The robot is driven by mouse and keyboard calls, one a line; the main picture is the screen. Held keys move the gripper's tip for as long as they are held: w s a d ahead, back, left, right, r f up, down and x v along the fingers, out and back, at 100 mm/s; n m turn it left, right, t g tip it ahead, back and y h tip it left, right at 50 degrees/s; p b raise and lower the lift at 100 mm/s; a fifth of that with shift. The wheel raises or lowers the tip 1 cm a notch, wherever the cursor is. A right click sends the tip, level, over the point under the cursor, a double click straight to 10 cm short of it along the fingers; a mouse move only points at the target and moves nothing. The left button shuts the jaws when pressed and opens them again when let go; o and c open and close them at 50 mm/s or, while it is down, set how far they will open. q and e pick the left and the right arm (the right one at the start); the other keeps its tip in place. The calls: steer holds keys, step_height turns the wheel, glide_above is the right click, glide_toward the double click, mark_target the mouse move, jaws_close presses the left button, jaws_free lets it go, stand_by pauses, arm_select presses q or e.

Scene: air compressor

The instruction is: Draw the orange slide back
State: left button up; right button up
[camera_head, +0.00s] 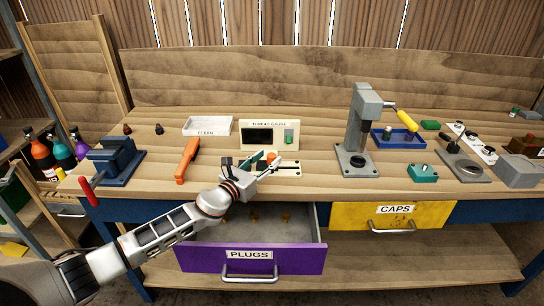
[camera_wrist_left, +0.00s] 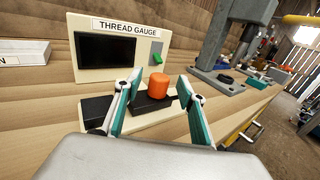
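The orange slide knob (camera_wrist_left: 158,84) is a short upright cylinder on a black block, on the base plate in front of the thread gauge (camera_wrist_left: 118,62). In the head view the orange knob (camera_head: 271,157) shows beside my gripper's fingers, in front of the thread gauge (camera_head: 268,135). My left gripper (camera_head: 261,162) reaches in over the bench's front edge. In the wrist view my left gripper (camera_wrist_left: 160,92) is open, its teal-padded fingers standing apart on either side of the knob. I see a gap on both sides. My right gripper is not in view.
The purple PLUGS drawer (camera_head: 250,258) stands open under my left arm. An orange tool (camera_head: 187,160) and a blue vise (camera_head: 115,162) are to the left. A white CLEAN tray (camera_head: 208,126) is behind. A grey press (camera_head: 358,135) stands right, above the CAPS drawer (camera_head: 393,216).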

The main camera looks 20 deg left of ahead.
mark_target(269, 158)
arm_select(q)
steer(key=shift+x, duration=1.55)
jaws_close()
